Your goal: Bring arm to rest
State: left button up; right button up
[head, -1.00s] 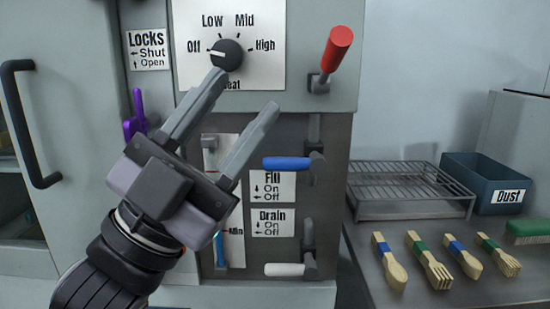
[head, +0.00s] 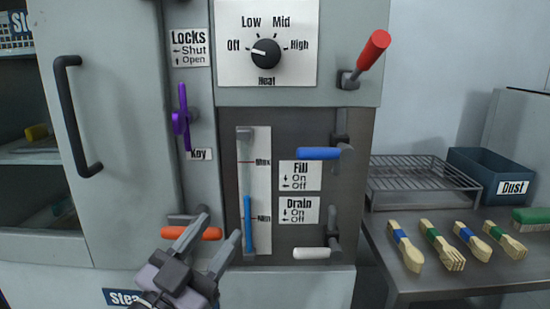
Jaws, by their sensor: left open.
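My left gripper (head: 212,234) is open and empty low in the head view. Its fingers point up and to the right, in front of the lower machine front. One finger overlaps the orange handle (head: 191,233); I cannot tell whether they touch. The heat knob (head: 266,53) is well above the gripper, with its pointer toward Off. The level gauge (head: 247,200), with a blue column, is just right of the fingertips. My right gripper is not in view.
The blue Fill lever (head: 318,153), white Drain lever (head: 312,253) and red lever (head: 372,51) stick out from the machine. A purple key (head: 182,120) is on the locks panel. At right, a metal table (head: 420,283) bears wooden spoons and forks, a rack (head: 410,190) and a Dust bin (head: 485,170).

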pick_arm(q)
jog(key=s+a+f+n+g+y, duration=0.2)
jog(key=a+f+y, duration=0.1)
jog(key=f, duration=0.8)
jog(key=s+a+f+n+g+y, duration=0.2)
jog(key=a+f+g, duration=0.1)
jog(key=f, duration=0.9)
jog(key=s+a+f+n+g+y, duration=0.2)
jog(key=s+a+f+g, duration=0.2)
jog(key=s+f, duration=0.9)
notch_tip(320, 180, up, 12)
jog(key=a+p, duration=0.1)
jog(key=p, duration=1.4)
jog(key=shift+a+f+y, duration=0.15)
jog(key=shift+f+y, duration=0.1)
jog(key=shift+y, duration=0.15)
